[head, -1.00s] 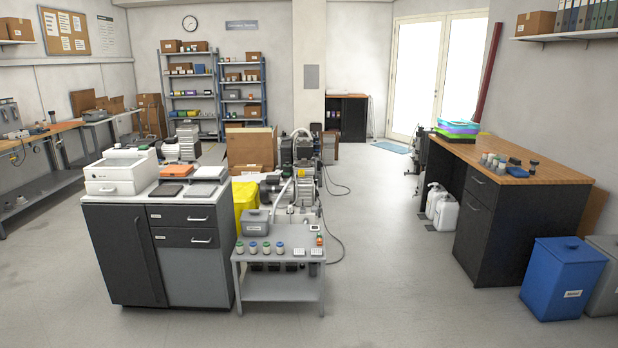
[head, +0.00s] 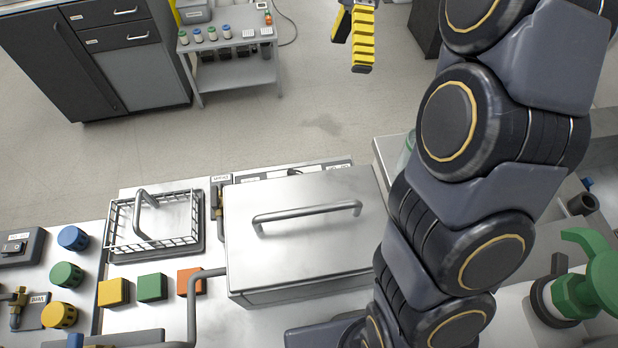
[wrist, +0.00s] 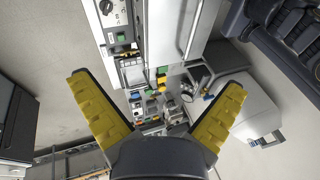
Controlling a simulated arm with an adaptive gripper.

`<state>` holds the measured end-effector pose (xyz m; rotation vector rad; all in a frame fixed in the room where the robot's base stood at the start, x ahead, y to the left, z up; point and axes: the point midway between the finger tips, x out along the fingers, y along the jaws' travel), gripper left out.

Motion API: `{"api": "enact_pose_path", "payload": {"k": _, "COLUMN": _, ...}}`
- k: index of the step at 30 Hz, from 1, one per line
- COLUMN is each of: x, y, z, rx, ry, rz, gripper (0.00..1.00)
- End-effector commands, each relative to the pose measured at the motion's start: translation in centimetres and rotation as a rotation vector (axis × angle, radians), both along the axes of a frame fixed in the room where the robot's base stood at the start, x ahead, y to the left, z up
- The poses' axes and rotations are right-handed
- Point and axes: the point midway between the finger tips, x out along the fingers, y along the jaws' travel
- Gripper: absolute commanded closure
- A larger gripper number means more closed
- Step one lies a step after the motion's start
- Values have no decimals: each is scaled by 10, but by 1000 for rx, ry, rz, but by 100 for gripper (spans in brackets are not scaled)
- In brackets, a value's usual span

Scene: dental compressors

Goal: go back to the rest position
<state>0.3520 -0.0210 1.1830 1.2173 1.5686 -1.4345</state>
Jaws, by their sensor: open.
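My gripper (head: 353,38) shows at the top of the head view, with yellow ribbed fingers, raised above the floor beyond the counter. In the wrist view its two yellow fingers (wrist: 165,108) are spread wide apart with nothing between them. My dark arm rises along the right side of the head view and hides part of the counter's right side.
Below lies a counter with a metal lidded box (head: 300,235), a wire basket (head: 150,225), coloured blocks (head: 151,288) and knobs (head: 66,275). A green fitting (head: 585,285) stands at right. A grey cart (head: 235,75) and dark cabinet (head: 90,60) stand beyond open floor.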

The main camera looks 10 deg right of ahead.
Motion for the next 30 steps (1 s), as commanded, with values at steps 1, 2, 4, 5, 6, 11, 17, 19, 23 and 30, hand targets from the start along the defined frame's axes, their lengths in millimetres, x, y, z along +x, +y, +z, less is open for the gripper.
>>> {"api": "enact_pose_path", "payload": {"k": 1, "x": 4, "y": -2, "z": -2, "rx": 10, "ry": 1, "rz": 18, "gripper": 0}}
{"api": "enact_pose_path", "payload": {"k": 2, "x": 5, "y": -2, "z": -2, "rx": 14, "ry": 1, "rz": 27, "gripper": 0}}
{"api": "enact_pose_path", "payload": {"k": 4, "x": 5, "y": -3, "z": -3, "rx": 21, "ry": -1, "rz": 39, "gripper": 0}}
{"api": "enact_pose_path", "payload": {"k": 5, "x": 5, "y": -3, "z": -4, "rx": 22, "ry": 0, "rz": 41, "gripper": 0}}
{"api": "enact_pose_path", "payload": {"k": 6, "x": 4, "y": -3, "z": -6, "rx": 22, "ry": 0, "rz": 43, "gripper": 0}}
{"api": "enact_pose_path", "payload": {"k": 11, "x": -2, "y": 1, "z": -21, "rx": 21, "ry": 3, "rz": 42, "gripper": 0}}
{"api": "enact_pose_path", "payload": {"k": 17, "x": -12, "y": 6, "z": -48, "rx": 21, "ry": -2, "rz": 40, "gripper": 0}}
{"api": "enact_pose_path", "payload": {"k": 19, "x": -17, "y": 9, "z": -59, "rx": 21, "ry": 3, "rz": 42, "gripper": 0}}
{"api": "enact_pose_path", "payload": {"k": 23, "x": -22, "y": 12, "z": -75, "rx": 20, "ry": 1, "rz": 41, "gripper": 0}}
{"api": "enact_pose_path", "payload": {"k": 30, "x": -28, "y": 16, "z": -92, "rx": 20, "ry": -3, "rz": 40, "gripper": 0}}
